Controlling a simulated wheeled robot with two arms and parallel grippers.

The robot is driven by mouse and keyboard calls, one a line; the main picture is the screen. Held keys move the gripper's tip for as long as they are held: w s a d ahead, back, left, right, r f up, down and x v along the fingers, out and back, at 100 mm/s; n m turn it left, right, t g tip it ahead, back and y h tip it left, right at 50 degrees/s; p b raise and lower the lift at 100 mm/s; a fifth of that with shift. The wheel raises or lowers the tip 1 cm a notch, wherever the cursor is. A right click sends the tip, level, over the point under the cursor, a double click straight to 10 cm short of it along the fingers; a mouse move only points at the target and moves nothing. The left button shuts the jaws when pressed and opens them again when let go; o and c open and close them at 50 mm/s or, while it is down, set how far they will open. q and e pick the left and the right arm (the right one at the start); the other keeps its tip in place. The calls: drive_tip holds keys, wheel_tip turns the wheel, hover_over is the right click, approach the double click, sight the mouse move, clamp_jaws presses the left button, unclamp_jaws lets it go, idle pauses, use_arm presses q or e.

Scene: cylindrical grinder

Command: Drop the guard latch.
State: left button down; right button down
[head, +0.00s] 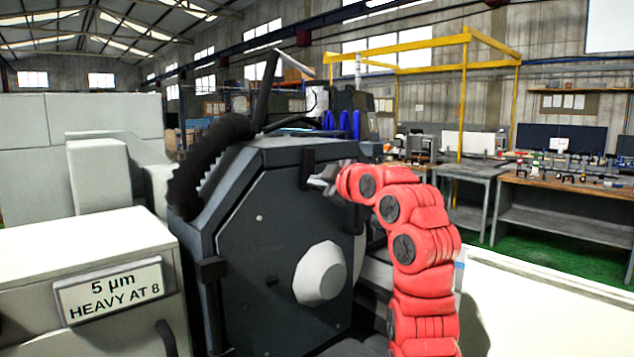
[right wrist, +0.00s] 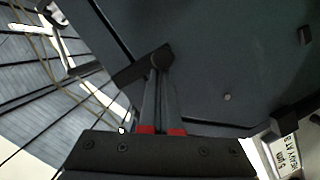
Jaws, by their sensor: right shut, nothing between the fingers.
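The guard is the big dark grey panel (head: 275,235) with a pale faceted knob (head: 319,273) on its face. A small dark latch (head: 307,166) sits at the guard's upper right edge. In the right wrist view the latch (right wrist: 143,67) is a short dark bar with a round pivot end, lying across the panel's edge. My right gripper (head: 322,178) reaches in from the right, close beside the latch. In the right wrist view its fingers (right wrist: 161,80) are together and empty, tips at the pivot end; I cannot tell whether they touch it. My left gripper is not in view.
A dark block (head: 212,270) sticks out at the guard's lower left edge. A pale cabinet with a sign (head: 110,290) stands at left. A black ribbed hose (head: 205,165) curves over the guard's top left. Workbenches (head: 560,200) and a yellow frame (head: 463,110) stand behind at right.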

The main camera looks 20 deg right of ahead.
drive_tip(key=b, duration=0.3)
approach(307, 171)
drive_tip(key=s+a, duration=0.3)
drive_tip(key=s, duration=0.3)
drive_tip(key=shift+d+r, duration=0.25)
drive_tip(key=shift+r, duration=0.25)
